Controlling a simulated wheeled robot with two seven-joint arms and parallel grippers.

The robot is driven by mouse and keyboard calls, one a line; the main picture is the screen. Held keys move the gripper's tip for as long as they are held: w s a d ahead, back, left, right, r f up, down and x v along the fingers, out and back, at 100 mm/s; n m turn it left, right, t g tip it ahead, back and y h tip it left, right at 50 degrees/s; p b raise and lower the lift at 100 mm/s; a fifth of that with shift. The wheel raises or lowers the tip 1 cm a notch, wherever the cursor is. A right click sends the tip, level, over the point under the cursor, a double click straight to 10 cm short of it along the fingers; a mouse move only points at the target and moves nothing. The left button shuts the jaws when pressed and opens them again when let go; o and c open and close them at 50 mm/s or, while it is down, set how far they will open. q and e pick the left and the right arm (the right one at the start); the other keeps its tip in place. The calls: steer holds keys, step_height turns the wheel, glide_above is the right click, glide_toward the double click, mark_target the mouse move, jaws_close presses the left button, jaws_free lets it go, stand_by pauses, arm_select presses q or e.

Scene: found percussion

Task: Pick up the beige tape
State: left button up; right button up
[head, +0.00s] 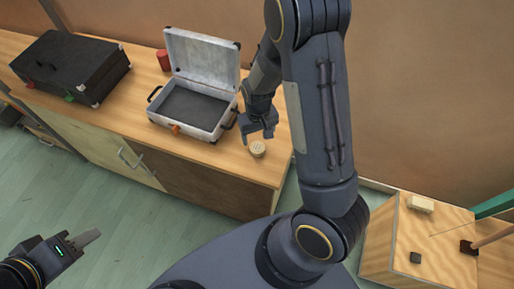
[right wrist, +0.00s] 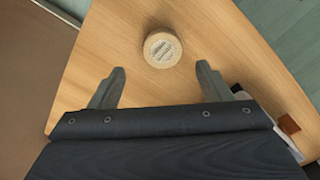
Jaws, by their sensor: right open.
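The beige tape (head: 257,149) is a small round roll lying flat on the wooden counter, right of the open case. In the right wrist view the tape (right wrist: 162,50) shows its round top with a greyish marked centre. My right gripper (head: 259,132) is just above and behind the tape in the head view. In the right wrist view my right gripper (right wrist: 160,72) is open and empty, its fingers apart, with the tape beyond the tips, centred between them. My left gripper (head: 88,239) is at the lower left over the floor, far from the tape; its jaw opening is unclear.
An open white case (head: 205,68) with a dark lining stands left of the tape, close to my right gripper. A closed black case (head: 72,66) and a red cylinder (head: 164,60) stand further left. A wooden box (head: 385,243) holding small blocks is at lower right.

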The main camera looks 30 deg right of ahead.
mark_target(257, 147)
steer(key=f, duration=0.5)
steer(key=shift+s+a+f+p, duration=0.15)
steer(key=shift+a+f+p, duration=0.05)
steer(key=shift+f+p, duration=0.15)
steer(key=c, duration=1)
steer(key=shift+c, duration=0.2)
steer(key=shift+r, duration=0.15)
